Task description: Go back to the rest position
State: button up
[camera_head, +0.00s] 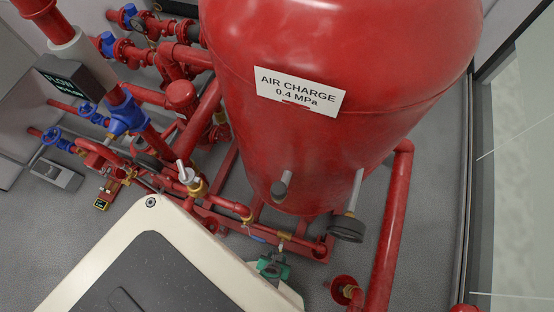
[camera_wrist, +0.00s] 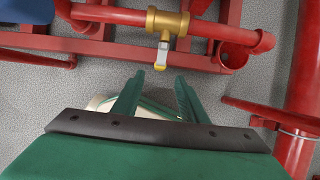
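My gripper (camera_head: 273,264) shows in the head view as a small green shape near the floor, below the red pipe frame. In the wrist view my gripper (camera_wrist: 157,88) has its two green fingers apart, with only floor and a pale part showing between them. A brass valve (camera_wrist: 167,22) with a short grey and yellow handle (camera_wrist: 161,56) sits on a red pipe just beyond the fingertips. The handle points down towards the gap between the fingers and appears apart from them. Most of my arm is hidden in the head view.
A large red tank (camera_head: 335,130) labelled "AIR CHARGE 0.4 MPa" stands over the frame. Red pipes with blue valves (camera_head: 127,115) crowd the left. A vertical red pipe (camera_head: 390,235) stands to the right of my gripper. Grey floor (camera_head: 430,230) is clear further right, up to a wall edge.

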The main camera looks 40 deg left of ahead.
dwell(0.4)
jog(key=d+r+n+t+h, duration=0.2)
jog(key=d+r+n, duration=0.2)
jog(key=r+n, duration=0.65)
jog(key=d+r+n+t+h, duration=0.25)
jog(key=r+n, duration=0.45)
jog(key=r, duration=0.7)
jog(key=w+r+n+t+y, duration=0.1)
jog(key=r+n, duration=0.6)
jog(key=r, duration=0.7)
jog(key=w+r+n+t+y, duration=0.2)
jog(key=r+n+t, duration=0.3)
jog(key=r, duration=1)
jog(key=n, duration=0.3)
jog(key=shift+w+d, duration=0.15)
jog(key=shift+w, duration=0.25)
jog(key=shift+t, duration=0.25)
jog(key=shift+c, duration=0.6)
jog(key=shift+w, duration=0.1)
jog(key=shift+c, duration=0.4)
